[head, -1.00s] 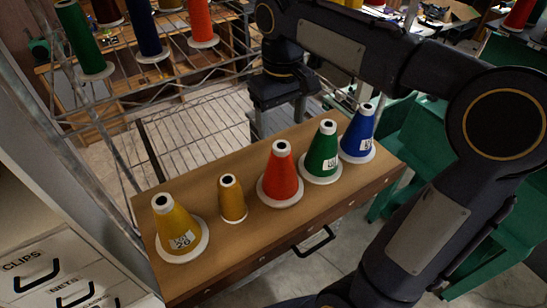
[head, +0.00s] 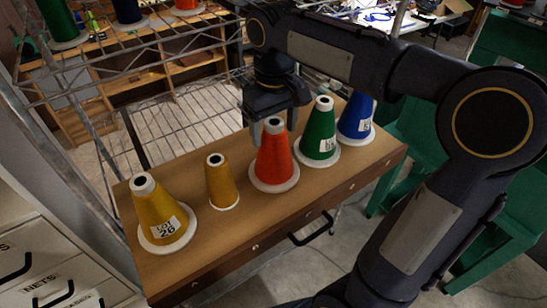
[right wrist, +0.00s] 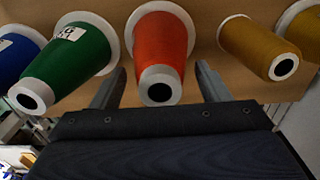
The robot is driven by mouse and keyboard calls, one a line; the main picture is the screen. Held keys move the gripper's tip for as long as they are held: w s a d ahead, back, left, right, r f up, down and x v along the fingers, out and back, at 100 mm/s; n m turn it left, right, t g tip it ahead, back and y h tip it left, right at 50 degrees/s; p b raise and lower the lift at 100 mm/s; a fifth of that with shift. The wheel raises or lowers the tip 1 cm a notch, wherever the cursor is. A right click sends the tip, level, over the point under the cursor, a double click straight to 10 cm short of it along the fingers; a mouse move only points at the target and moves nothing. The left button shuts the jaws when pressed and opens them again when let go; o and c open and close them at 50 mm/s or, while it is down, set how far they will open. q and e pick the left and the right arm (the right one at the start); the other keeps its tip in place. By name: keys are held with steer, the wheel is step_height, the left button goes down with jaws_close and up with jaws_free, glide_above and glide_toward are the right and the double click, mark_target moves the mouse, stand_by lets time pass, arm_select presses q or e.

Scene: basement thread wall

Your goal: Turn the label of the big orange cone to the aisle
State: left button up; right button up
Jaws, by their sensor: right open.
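The big orange cone (head: 273,162) stands upright on a white round base in the middle of the row on the wooden top. It also shows in the right wrist view (right wrist: 160,45). No label shows on the parts of it I can see. My right gripper (head: 272,125) is open at the far side of the cone's top. In the right wrist view the orange cone lies between the two spread fingers (right wrist: 160,73), with gaps on both sides. My left gripper is not in view.
A green cone (head: 319,135) and a blue cone (head: 355,118) stand close on the right, both labelled. A small plain gold cone (head: 221,183) and a larger labelled gold cone (head: 158,212) stand left. A wire rack (head: 185,110) is behind.

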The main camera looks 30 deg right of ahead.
steer(key=shift+c, duration=0.4)
steer(key=shift+r, duration=0.1)
steer(key=c, duration=0.9)
steer(key=shift+r+p, duration=0.2)
steer(key=shift+p, duration=0.2)
